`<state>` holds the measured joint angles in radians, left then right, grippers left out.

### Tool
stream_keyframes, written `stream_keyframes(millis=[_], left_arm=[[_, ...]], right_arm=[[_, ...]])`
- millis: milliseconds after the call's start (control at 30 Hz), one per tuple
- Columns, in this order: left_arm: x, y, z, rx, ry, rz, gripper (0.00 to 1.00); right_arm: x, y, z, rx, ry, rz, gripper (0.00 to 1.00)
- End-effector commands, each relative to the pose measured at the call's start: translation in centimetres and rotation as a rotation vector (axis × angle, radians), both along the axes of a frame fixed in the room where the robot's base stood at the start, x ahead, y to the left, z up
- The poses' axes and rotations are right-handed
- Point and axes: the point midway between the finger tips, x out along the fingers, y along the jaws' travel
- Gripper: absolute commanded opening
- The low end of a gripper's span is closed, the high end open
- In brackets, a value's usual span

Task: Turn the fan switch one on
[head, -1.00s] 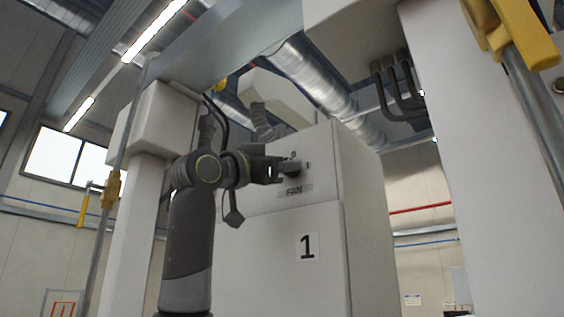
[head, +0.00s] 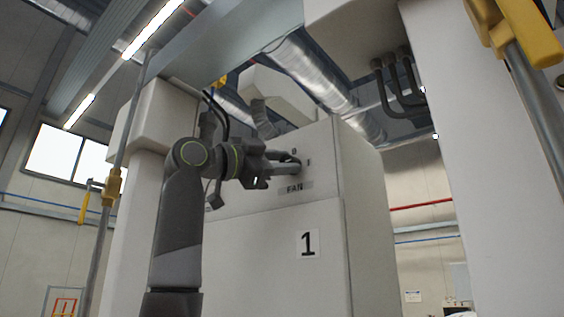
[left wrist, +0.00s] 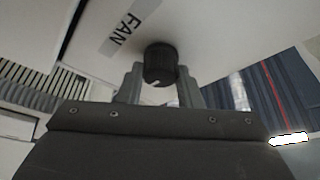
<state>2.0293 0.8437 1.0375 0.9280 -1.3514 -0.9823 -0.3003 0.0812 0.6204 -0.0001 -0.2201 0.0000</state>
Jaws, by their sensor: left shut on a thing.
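The fan switch is a round dark knob (left wrist: 160,63) with a white pointer line, on a pale cabinet front above the label FAN (head: 294,188). My left gripper (head: 288,161) reaches it from the left in the head view and mostly hides it there. In the left wrist view the two fingers (left wrist: 160,88) stand on either side of the knob, shut on it. Small marks, 0 above and I at the right, show beside the knob in the head view. My right gripper is in neither view.
The cabinet (head: 265,245) bears a sign with the number 1 (head: 308,243) below the switch. White posts stand left (head: 128,230) and right (head: 450,150). Yellow-handled bars (head: 520,30) hang at the upper right. Ducts run overhead.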

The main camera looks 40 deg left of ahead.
Motion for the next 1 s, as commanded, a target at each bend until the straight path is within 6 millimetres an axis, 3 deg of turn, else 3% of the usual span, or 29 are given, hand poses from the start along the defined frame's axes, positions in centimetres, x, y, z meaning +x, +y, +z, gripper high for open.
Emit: stream_keyframes(millis=[333,367,533,833,1000], left_arm=[[0.0,0.0,0.0,0.005,0.001,0.001,0.09],[0.0,0.0,0.0,0.005,0.001,0.001,0.33],[0.0,0.0,0.0,0.004,0.001,0.0,0.54],[-0.1,0.0,-0.1,0.003,0.0,0.0,0.54],[-1.7,0.7,-0.7,0.003,-0.004,0.001,0.54]], right_arm=[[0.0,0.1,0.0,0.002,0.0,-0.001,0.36],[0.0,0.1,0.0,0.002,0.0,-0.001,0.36],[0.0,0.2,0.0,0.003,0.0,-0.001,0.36],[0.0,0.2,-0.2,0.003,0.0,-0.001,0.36],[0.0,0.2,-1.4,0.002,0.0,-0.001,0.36]])
